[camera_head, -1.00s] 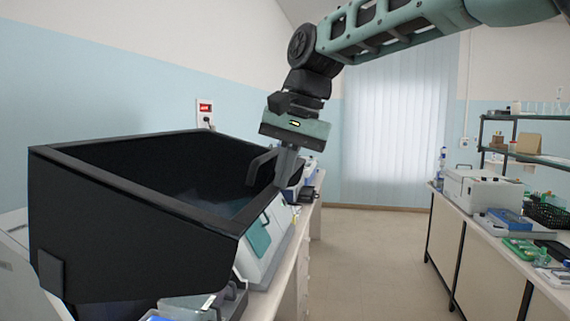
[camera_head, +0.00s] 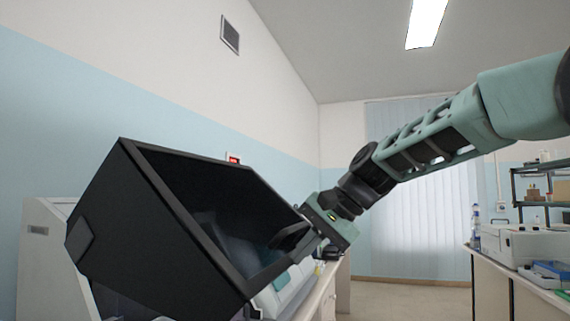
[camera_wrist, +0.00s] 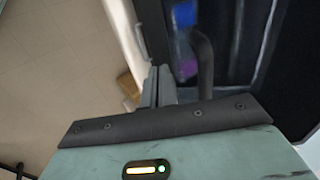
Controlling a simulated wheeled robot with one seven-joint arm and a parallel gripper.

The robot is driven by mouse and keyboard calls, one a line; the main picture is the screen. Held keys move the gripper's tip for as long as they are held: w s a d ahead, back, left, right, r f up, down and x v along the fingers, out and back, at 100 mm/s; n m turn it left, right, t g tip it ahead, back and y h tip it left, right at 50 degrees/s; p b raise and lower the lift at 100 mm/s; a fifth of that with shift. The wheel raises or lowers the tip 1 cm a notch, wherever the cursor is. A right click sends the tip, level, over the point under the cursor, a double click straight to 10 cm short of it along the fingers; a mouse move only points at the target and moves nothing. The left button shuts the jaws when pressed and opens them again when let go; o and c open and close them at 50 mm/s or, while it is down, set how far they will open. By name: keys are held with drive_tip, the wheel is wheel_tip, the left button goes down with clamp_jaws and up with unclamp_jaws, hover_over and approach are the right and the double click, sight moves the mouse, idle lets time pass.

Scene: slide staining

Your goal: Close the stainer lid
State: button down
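The stainer's lid (camera_head: 150,235) is a large black box-shaped cover. It stands raised and tilted, its open hollow side showing in the head view, so the stainer is open. A dark bar handle (camera_head: 290,238) is at the lid's right end; it also shows in the wrist view (camera_wrist: 204,62). My gripper (camera_wrist: 158,82) is at this handle end. Its grey fingers are close together, with nothing seen between them. The handle lies just right of the fingers, not between them; I cannot tell whether they touch the lid. The stainer's pale body (camera_head: 275,295) is mostly hidden below the lid.
A pale machine (camera_head: 40,250) stands behind the lid at left. A second bench with a white box device (camera_head: 525,245) and a shelf rack (camera_head: 540,190) is at right. Open floor (camera_head: 400,300) lies between the benches.

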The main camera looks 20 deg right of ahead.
drive_tip(key=w+a+f+t+y+b, duration=0.1)
drive_tip(key=w+a+f+y+b, duration=0.1)
drive_tip(key=f+b, duration=0.6)
drive_tip(key=w+a+f+t+y+b, duration=0.2)
drive_tip(key=a+f+b, duration=0.3)
drive_tip(key=b, duration=1.3)
drive_tip(key=w+a+f+t+y+b, duration=0.1)
drive_tip(key=w+a+f+b, duration=0.3)
drive_tip(key=f+b, duration=0.8)
drive_tip(key=shift+f+t+y+b, duration=0.15)
drive_tip(key=shift+t+y+b, duration=0.25)
drive_tip(key=shift+y+b, duration=0.45)
